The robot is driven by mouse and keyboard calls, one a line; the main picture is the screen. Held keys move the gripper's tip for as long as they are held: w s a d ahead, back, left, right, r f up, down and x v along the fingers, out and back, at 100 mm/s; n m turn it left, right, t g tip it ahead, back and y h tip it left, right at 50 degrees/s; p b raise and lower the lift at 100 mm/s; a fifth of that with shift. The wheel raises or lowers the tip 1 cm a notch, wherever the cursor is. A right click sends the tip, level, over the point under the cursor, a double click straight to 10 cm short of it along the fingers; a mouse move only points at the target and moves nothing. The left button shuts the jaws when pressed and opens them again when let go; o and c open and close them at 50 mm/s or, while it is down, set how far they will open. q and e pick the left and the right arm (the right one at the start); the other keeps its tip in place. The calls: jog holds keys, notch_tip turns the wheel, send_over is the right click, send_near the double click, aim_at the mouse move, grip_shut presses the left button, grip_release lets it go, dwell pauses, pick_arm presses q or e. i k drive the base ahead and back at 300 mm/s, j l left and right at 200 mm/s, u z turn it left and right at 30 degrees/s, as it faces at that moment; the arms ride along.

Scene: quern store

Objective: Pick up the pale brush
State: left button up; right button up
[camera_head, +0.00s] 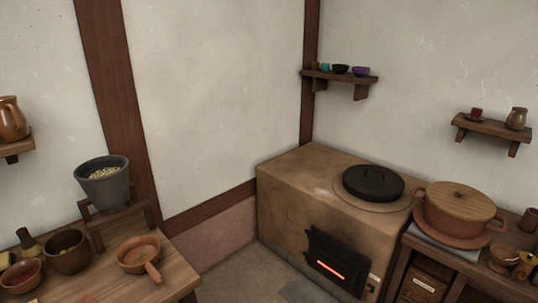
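I cannot make out a pale brush for certain. A small upright thing with a dark top and a pale band (28,241) stands at the left of the wooden table (180,277), behind the bowls; it may be a brush, but it is too small to tell. A small yellowish-tan thing (524,265) lies at the far right edge, partly cut off, and its kind is unclear. Neither of my grippers is in view.
The table also holds a dark pot of grain (103,187) on a stand, bowls and a handled pan (138,255). A stove (285,205) with a glowing firebox stands in the corner, beside a counter with a lidded pot (458,214). Floor shows between table and stove.

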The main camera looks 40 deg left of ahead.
aim_at(30, 248)
jog(key=i+u, duration=0.15)
jog(key=u, duration=0.3)
jog(key=i+u, duration=0.15)
jog(key=u, duration=0.25)
jog(key=i+l+u, duration=0.1)
jog(key=u, duration=0.35)
jog(key=i+l+u, duration=0.1)
jog(key=u, duration=0.3)
jog(key=l, duration=0.1)
